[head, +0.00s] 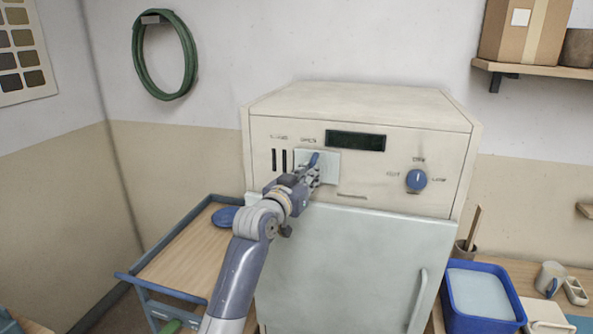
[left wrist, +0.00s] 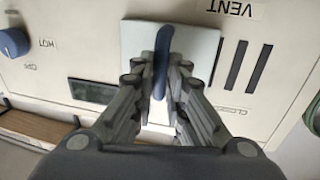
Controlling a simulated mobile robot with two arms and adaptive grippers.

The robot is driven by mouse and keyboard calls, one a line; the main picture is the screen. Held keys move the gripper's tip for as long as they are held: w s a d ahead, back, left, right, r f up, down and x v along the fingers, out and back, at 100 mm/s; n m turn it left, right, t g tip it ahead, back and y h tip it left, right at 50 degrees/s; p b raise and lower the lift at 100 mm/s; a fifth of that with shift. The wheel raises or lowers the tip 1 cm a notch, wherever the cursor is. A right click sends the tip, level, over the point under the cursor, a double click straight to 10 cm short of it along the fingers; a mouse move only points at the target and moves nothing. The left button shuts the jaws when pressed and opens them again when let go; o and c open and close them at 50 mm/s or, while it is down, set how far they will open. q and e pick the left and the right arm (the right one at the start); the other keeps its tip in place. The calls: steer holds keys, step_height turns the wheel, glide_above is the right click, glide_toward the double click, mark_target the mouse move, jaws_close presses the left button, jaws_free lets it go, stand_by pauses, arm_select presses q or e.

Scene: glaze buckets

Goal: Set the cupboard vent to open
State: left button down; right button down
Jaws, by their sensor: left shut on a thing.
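The cupboard (head: 360,100) is a cream cabinet with a pale door (head: 345,260). On the left of its front panel is the vent, with two dark upright slots (head: 279,160) uncovered. A pale sliding plate (head: 328,166) with a blue handle (head: 313,160) sits just right of these slots. My left gripper (head: 306,173) is shut on the blue handle. In the left wrist view, the handle (left wrist: 161,62) stands between the fingers, the plate (left wrist: 200,48) lies behind, and the slots (left wrist: 247,67) show beside it. My right gripper is not in view.
A blue knob (head: 417,180) and a dark display (head: 355,141) are on the same panel. A wooden-topped trolley (head: 185,255) with a blue lid (head: 225,217) stands left. A green hose (head: 139,60) hangs on the wall.

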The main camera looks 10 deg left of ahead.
arm_select(q)
steer(key=shift+d, duration=0.1)
steer(key=c, duration=1.9)
jaws_free()
steer(key=o, duration=0.3)
steer(key=shift+d, duration=0.25)
steer(key=shift+a, duration=0.15)
steer(key=v, duration=1.2)
